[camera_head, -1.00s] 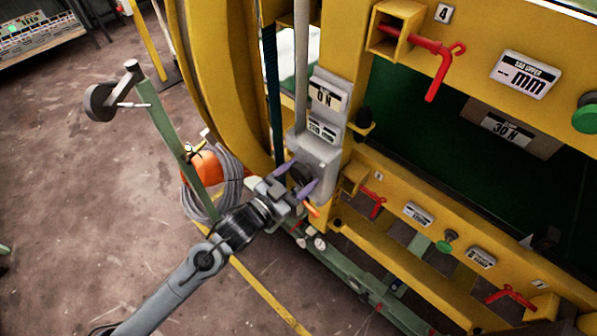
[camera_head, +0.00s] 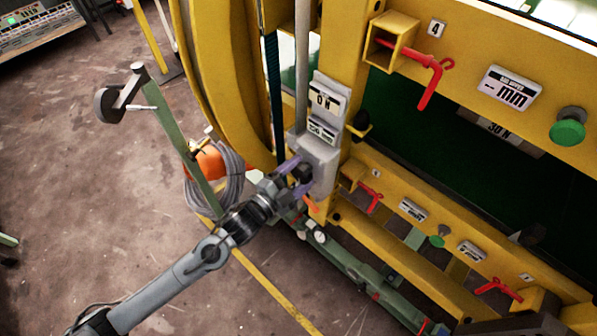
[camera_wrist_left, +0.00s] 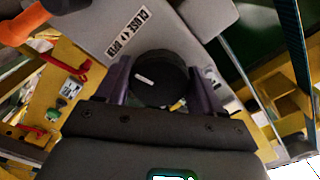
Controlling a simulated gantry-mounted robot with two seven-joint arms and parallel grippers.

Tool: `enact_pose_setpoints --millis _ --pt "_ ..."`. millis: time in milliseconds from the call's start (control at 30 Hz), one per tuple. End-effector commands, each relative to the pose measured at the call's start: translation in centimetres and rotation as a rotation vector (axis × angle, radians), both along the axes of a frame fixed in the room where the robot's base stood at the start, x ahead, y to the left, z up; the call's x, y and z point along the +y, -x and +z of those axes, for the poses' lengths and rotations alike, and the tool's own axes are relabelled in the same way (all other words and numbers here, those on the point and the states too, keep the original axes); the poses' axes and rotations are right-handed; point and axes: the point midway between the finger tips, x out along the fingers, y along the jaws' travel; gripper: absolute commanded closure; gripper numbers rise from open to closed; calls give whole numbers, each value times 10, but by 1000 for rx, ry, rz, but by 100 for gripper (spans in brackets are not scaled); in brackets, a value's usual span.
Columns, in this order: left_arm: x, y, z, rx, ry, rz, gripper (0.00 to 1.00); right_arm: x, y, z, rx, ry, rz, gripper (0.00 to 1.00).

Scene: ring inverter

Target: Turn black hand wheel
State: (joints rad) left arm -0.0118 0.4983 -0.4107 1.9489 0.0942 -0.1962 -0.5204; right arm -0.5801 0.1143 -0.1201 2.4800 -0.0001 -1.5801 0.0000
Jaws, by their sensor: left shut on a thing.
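The black hand wheel (camera_wrist_left: 158,80) is a round dark knob with a small white mark on the front of a grey housing (camera_wrist_left: 95,28). A label reading close and open sits beside it on the housing. In the wrist view my left gripper (camera_wrist_left: 160,92) has its two purple fingers on either side of the wheel, shut on it. In the head view the left gripper (camera_head: 301,179) is at the lower part of the grey housing (camera_head: 318,152), and the wheel is small and dark between the fingers. My right gripper is not in view.
An orange handle (camera_wrist_left: 22,20) is close to the left finger side. Yellow machine frame with red handles (camera_head: 430,62) and green knobs (camera_head: 568,128) stands to the right. A coiled grey hose (camera_head: 232,185) hangs left of the gripper. Open floor lies at the left.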

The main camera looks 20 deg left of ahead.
Motion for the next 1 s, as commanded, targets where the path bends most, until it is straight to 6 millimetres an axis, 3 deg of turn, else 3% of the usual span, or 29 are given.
enact_pose_setpoints --millis 500,533,667,1000 --pt "0 0 0 -8 -19 -1 63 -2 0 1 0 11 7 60" --pt "0 0 0 -8 -19 -1 29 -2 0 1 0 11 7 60" --pt "0 0 0 -7 -20 0 9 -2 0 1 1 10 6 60" --pt "1 1 0 -7 -19 0 9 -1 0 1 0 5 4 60"
